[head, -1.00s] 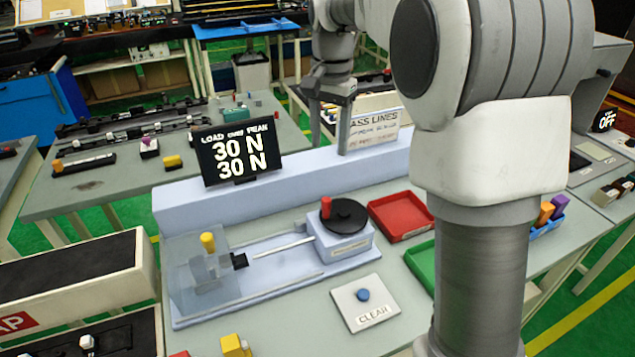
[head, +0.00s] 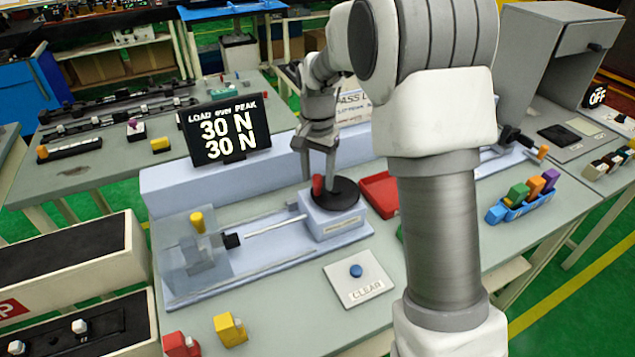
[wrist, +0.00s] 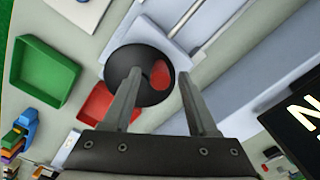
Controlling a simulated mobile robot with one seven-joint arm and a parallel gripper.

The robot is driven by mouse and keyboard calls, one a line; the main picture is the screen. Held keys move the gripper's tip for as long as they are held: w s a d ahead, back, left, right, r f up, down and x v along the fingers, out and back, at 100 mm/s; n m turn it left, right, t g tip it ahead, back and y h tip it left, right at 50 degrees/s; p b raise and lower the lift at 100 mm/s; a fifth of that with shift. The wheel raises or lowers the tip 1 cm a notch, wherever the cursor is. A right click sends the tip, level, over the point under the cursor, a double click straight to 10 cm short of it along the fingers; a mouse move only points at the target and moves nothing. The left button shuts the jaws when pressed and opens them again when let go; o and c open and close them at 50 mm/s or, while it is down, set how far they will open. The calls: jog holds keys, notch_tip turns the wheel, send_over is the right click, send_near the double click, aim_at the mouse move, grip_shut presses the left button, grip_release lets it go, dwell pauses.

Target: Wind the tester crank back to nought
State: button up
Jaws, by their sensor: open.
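The tester crank is a black disc (head: 343,196) with a red knob (head: 317,188) on a pale blue block (head: 338,224). My gripper (head: 318,181) is open and points down at the crank, its fingertips on either side of the knob. In the wrist view the red knob (wrist: 161,75) shows between the two fingers, over the black disc (wrist: 128,62); I cannot tell whether either finger touches it. The display (head: 225,130) reads LOAD over PEAK, 30 N and 30 N. A rod (head: 275,228) runs from the block to a clamp behind a clear guard (head: 190,262) with a yellow knob.
A CLEAR plate with a blue button (head: 356,271) lies in front of the tester. A red tray (head: 380,194) is right of the crank, and a green tray (wrist: 43,72) shows in the wrist view. Yellow (head: 230,329) and red blocks stand at the front edge.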

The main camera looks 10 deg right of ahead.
jog(key=shift+f, duration=1.1)
grip_shut()
